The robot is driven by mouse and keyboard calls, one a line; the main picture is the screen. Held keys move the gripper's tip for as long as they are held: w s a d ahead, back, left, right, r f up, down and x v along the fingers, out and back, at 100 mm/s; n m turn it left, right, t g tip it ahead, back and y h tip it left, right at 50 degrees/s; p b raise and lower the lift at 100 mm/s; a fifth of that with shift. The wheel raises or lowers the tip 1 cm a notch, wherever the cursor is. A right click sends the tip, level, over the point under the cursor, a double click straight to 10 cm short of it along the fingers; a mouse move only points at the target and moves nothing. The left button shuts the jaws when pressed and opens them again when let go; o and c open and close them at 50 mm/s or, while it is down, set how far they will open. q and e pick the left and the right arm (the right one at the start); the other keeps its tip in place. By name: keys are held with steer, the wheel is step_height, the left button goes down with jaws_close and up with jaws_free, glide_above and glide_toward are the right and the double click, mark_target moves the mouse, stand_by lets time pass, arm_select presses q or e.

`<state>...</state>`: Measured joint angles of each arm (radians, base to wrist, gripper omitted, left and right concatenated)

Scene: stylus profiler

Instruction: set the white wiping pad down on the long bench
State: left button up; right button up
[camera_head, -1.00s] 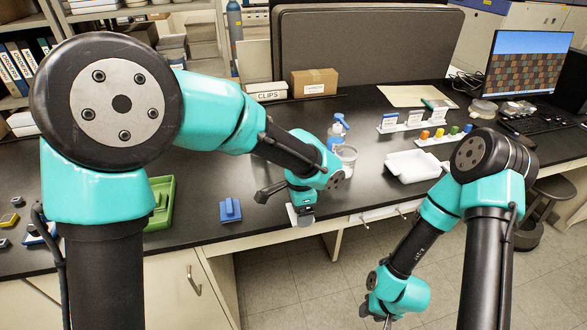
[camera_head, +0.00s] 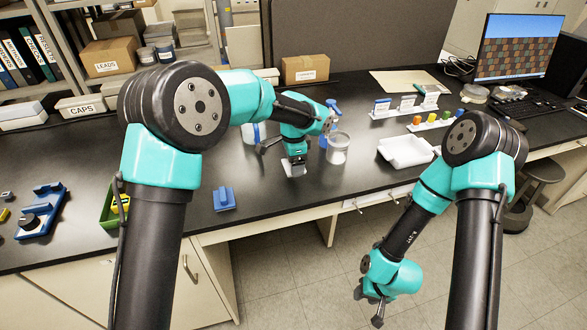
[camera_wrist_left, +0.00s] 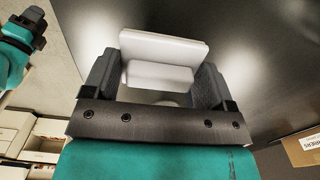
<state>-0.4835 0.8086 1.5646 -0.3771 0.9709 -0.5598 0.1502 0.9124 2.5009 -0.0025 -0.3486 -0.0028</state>
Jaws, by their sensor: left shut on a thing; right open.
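The white wiping pad (camera_head: 293,169) is at the lower end of my left gripper (camera_head: 295,160), over the long black bench (camera_head: 270,212). In the left wrist view the white pad (camera_wrist_left: 160,72) sits between the two dark fingers of the left gripper (camera_wrist_left: 155,85), which is shut on it. The pad is very close to the bench top; I cannot tell if it touches. My right gripper (camera_head: 371,304) is open and empty, hanging low over the floor in front of the bench.
A clear beaker (camera_head: 338,150) and a blue-topped bottle (camera_head: 331,112) stand just right of the pad. A white tray (camera_head: 405,151) is further right. Bench between block and pad is clear.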

arm_select(q)
steer(key=shift+w, duration=0.35)
steer(key=shift+f, duration=1.8)
steer(key=shift+f, duration=0.1)
steer(key=o, duration=1.3)
step_height(320, 180, up, 12)
steer(key=shift+r, duration=0.15)
